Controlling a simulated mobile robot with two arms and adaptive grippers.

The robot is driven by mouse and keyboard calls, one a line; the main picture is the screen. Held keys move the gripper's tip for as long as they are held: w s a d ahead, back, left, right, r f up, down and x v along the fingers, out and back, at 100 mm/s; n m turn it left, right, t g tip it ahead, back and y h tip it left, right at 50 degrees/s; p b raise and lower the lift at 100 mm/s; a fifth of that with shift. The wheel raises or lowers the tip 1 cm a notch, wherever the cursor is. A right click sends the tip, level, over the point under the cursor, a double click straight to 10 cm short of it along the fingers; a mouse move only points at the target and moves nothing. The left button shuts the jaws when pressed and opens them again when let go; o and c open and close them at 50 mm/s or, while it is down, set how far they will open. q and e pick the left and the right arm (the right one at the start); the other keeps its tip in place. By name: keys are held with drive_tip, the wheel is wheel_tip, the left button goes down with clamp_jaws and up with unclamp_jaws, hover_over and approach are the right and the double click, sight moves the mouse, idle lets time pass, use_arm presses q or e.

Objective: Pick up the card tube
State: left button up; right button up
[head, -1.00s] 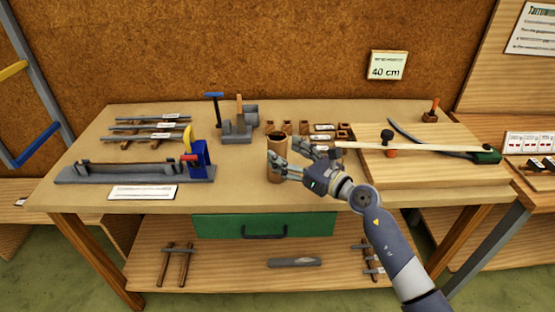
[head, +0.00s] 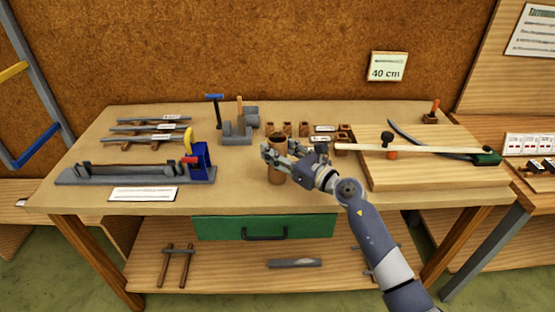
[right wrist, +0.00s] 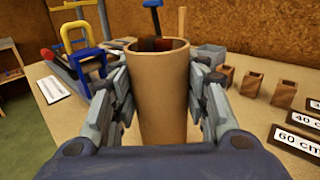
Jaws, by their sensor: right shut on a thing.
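The card tube (head: 276,174) is a brown, open-topped cylinder standing upright near the front middle of the workbench. In the right wrist view the tube (right wrist: 160,95) fills the space between the fingers, and its inside looks dark reddish. My right gripper (head: 278,158) comes in from the right and is shut on the tube, with a finger on each side of it. The right wrist view shows both fingers (right wrist: 160,100) against its sides. The tube's base is hidden in the wrist view, and I cannot tell whether it touches the bench. My left gripper is not in view.
A grey rail jig with a blue clamp (head: 200,160) lies to the left. A grey block stand with a blue-handled tool (head: 236,132) is behind the tube. Small wooden blocks (head: 287,128) stand at the back. A wooden board (head: 430,172) lies to the right.

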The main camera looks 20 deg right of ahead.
drive_tip(key=shift+r, duration=0.25)
